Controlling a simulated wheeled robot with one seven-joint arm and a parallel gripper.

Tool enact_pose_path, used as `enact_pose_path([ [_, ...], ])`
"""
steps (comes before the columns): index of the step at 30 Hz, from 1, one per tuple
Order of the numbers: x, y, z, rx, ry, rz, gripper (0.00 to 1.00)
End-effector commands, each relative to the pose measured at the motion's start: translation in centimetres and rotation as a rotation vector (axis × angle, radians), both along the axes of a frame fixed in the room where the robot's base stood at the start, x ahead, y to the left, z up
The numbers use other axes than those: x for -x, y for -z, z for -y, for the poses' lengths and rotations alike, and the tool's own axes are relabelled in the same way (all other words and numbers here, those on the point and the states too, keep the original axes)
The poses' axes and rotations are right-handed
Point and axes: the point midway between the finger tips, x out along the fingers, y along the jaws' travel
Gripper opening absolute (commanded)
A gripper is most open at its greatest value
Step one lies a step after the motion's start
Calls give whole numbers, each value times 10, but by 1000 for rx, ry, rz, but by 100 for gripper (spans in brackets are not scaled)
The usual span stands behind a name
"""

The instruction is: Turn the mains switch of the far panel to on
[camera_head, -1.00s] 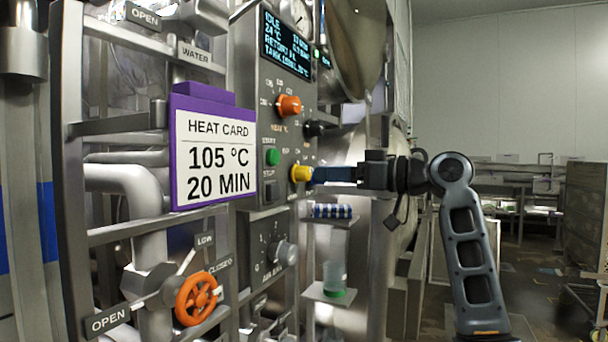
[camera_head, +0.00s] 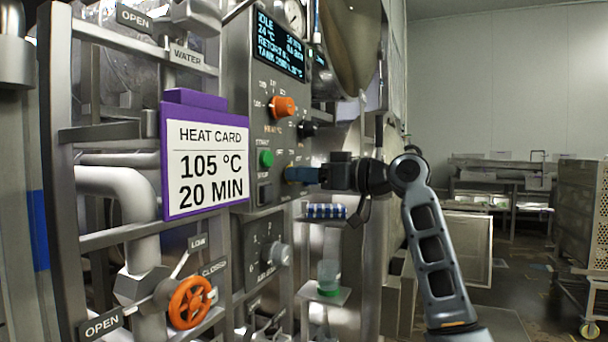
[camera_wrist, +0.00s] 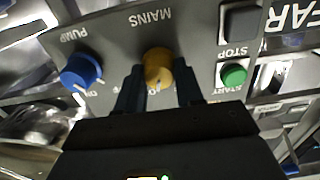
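The far panel (camera_head: 261,95) is a grey upright box on the right of the frame, in the camera_head view. Its mains switch is a yellow knob, largely hidden there by my gripper (camera_head: 292,174). In the camera_wrist view the panel is upside down, and the yellow mains knob (camera_wrist: 157,62) sits below the word MAINS. My gripper's two dark fingers (camera_wrist: 160,84) stand one on each side of the knob, very near it. I cannot tell whether they press on it. The position marks around the knob are mostly hidden.
A blue pump knob (camera_wrist: 82,70) and a green start button (camera_wrist: 233,76) flank the mains knob. An orange knob (camera_head: 283,107) and a display (camera_head: 279,45) are above. A purple-framed heat card (camera_head: 206,157) hangs left.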

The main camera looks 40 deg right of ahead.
Motion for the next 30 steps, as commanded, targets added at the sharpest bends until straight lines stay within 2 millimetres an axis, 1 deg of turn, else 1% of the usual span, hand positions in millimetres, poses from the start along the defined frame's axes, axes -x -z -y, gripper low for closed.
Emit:
enact_pose_path([
  [1,0,0,0,0,0,0,31],
  [9,0,0,0,0,0,1,5],
  [14,-1,-3,-1,-35,-1,-12,5],
  [21,-1,-3,0,-222,0,-80,5],
  [30,-1,-1,1,-249,1,-86,5],
])
